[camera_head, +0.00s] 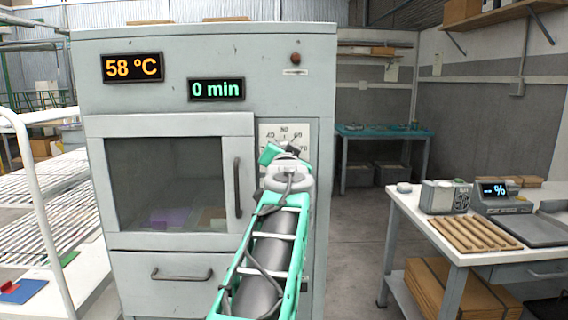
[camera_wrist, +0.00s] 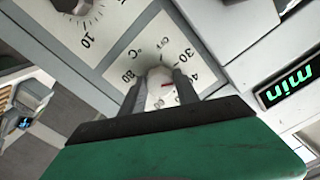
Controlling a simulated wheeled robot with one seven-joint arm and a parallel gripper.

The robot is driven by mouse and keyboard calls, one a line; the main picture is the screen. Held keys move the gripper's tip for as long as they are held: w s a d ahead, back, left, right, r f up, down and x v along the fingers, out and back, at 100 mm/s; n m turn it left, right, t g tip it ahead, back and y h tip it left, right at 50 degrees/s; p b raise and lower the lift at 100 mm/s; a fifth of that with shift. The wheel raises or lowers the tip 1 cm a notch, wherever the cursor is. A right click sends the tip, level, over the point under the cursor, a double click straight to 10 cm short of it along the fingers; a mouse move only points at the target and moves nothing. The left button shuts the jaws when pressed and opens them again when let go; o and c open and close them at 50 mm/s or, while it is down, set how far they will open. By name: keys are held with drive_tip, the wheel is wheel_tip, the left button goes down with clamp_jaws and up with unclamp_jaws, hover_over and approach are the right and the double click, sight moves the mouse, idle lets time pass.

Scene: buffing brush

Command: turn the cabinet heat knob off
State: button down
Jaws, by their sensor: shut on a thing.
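The cabinet (camera_head: 240,100) is a grey-green metal unit with a glass door. Its heat dial plate (camera_head: 271,129) is white, right of the door, and partly covered by my gripper (camera_head: 287,150). In the wrist view the plate shows °C, OFF and numbers such as 30, 40 and 80. The pale heat knob (camera_wrist: 155,92) is between the two dark fingers of my gripper (camera_wrist: 162,82), which are shut on it. A red mark shows on the knob; its exact reading is hard to tell with the fingers over the dial. The temperature display (camera_head: 132,67) reads 58 °C.
A second dial (camera_wrist: 85,20) with a dark knob is beside the heat dial. The minute display (camera_head: 216,89) reads 0 min. The door handle (camera_head: 237,187) is left of my arm. A bench (camera_head: 405,205) stands right, a white rack (camera_head: 95,275) left.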

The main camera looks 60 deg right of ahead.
drive_tip(key=shift+s+d+n+b, duration=0.1)
drive_tip(key=shift+n+b, duration=3.65)
drive_tip(key=shift+n, duration=3.65)
drive_tip(key=c, duration=0.9)
unclamp_jaws()
drive_tip(key=v, duration=0.8)
